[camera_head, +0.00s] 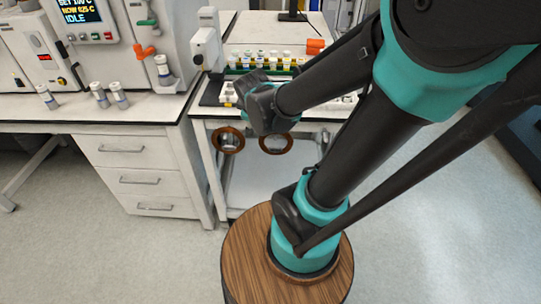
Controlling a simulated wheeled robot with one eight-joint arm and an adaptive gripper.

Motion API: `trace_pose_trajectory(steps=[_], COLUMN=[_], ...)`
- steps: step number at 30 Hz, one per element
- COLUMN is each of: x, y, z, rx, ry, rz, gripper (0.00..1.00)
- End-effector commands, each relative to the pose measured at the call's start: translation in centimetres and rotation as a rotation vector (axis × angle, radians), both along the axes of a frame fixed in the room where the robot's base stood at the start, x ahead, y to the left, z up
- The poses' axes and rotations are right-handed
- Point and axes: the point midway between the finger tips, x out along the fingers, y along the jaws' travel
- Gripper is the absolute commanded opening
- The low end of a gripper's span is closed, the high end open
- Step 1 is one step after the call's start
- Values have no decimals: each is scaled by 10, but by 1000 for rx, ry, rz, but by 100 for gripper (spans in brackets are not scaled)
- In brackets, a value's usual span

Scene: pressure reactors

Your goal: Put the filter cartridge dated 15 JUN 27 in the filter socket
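Small white cylinders with grey-dark ends, which look like filter cartridges, stand on the left bench: one at the left (46,97) and a pair, (99,95) and (119,95), further right. Another white cylinder (162,70) is at the right side of the large machine, below an orange lever. Their dates are too small to read, so I cannot tell which is dated 15 JUN 27. I cannot clearly make out the filter socket. My gripper (256,92) is at the dark arm end over the front of the middle bench, apart from these cylinders. Its fingers are not clear.
The large machine (90,60) has a screen reading IDLE. A row of small yellow-labelled vials (262,60) stands on the middle bench, with an orange block (315,46) beyond. The left bench's front (70,110) is mostly clear.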

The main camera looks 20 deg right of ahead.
Motion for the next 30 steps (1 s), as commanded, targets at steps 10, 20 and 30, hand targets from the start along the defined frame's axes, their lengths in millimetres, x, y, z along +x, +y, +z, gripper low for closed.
trace_pose_trajectory(steps=[10,20,30], x=[-104,-113,-113], y=[-24,-23,-23], z=[-61,-66,-66], rx=[528,579,577], ry=[136,151,151], rz=[-776,-860,-856], gripper=[54,54,54])
